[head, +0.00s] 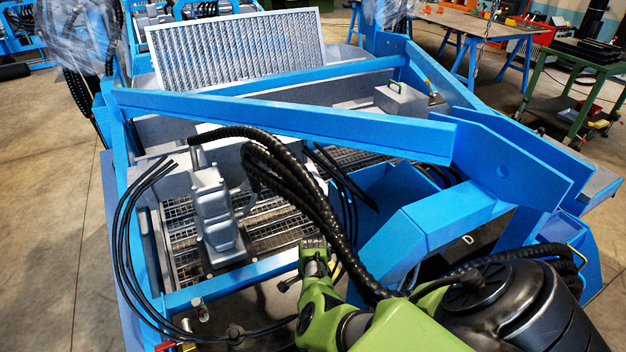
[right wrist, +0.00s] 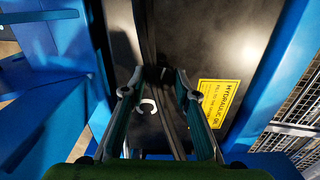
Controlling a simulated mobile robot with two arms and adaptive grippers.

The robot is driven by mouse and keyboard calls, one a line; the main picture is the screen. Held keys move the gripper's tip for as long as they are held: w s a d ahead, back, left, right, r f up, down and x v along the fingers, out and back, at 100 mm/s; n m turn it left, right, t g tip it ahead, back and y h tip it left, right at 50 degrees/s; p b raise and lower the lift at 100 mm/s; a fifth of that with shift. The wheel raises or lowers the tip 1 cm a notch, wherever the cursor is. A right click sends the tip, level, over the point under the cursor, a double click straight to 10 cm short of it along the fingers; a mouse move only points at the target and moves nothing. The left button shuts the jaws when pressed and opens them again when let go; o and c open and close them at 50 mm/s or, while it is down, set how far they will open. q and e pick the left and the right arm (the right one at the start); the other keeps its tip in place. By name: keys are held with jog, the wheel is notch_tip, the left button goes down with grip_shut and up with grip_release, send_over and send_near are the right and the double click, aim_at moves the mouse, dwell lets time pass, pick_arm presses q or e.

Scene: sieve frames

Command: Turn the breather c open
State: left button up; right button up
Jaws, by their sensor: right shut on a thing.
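In the right wrist view my right gripper (right wrist: 158,76) reaches over a black hydraulic oil tank (right wrist: 222,45). Its two fingers close around something dark between their tips, beside a white letter C (right wrist: 148,106) on the tank. This is the breather c; it is too dark and covered to make out its shape or how far it is turned. In the head view my green right arm (head: 325,305) comes in from the lower right, and the breather c cannot be made out there. My left gripper is not in view.
A yellow hydraulic oil label (right wrist: 218,100) is on the tank. Blue frame beams (head: 290,118) surround the work area. Black hoses (head: 300,190) arch close to my arm. A grey machine unit (head: 215,215) stands to its left. A white letter D (head: 467,240) shows at right.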

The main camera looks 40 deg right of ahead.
jog(key=n+p, duration=0.1)
jog(key=n, duration=0.3)
jog(key=shift+s+n, duration=0.1)
jog(key=shift+n, duration=0.2)
jog(key=shift+n+p, duration=0.3)
jog(key=shift+n, duration=1.1)
jog(key=o, duration=1.1)
notch_tip(320, 180, up, 12)
